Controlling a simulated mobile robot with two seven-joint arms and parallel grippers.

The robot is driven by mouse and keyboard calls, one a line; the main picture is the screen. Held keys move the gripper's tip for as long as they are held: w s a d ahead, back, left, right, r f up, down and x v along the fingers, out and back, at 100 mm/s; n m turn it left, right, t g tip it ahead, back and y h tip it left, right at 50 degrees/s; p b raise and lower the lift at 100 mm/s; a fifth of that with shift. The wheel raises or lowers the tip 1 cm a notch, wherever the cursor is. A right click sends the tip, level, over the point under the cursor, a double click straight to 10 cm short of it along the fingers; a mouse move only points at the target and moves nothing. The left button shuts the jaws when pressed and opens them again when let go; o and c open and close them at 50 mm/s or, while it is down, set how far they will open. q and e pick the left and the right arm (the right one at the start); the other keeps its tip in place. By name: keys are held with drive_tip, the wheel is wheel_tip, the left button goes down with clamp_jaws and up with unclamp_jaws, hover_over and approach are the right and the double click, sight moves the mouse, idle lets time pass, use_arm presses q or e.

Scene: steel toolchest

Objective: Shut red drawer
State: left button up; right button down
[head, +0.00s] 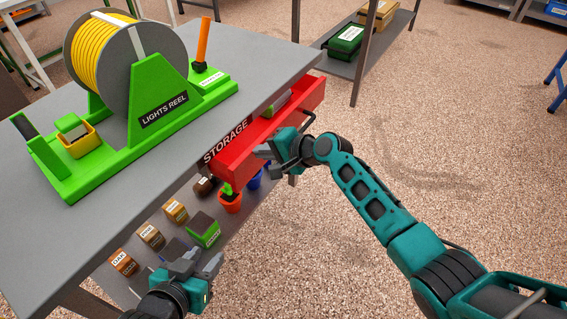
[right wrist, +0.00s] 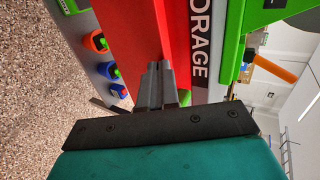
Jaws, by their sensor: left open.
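The red drawer (head: 268,138) stands pulled out from under the grey workbench top, with its inside partly showing. A dark handle (head: 308,122) is on its front. My right gripper (head: 262,152) is beside the red front, left of the handle. In the right wrist view its fingers (right wrist: 158,84) are together with nothing seen between them, their tips close against the red drawer (right wrist: 174,30); I cannot tell whether they touch. My left gripper (head: 198,265) is open and empty, low in front of the bench, apart from the drawer.
The workbench (head: 245,65) carries a green stand with a yellow lights reel (head: 110,60). A lower shelf holds several small boxes, an orange pot (head: 230,204) and a green box (head: 203,232) beneath the drawer. Floor (head: 330,240) to the right is clear.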

drive_tip(key=shift+w+a+b, duration=0.4)
drive_tip(key=shift+w+a, duration=0.4)
drive_tip(key=shift+a, duration=0.3)
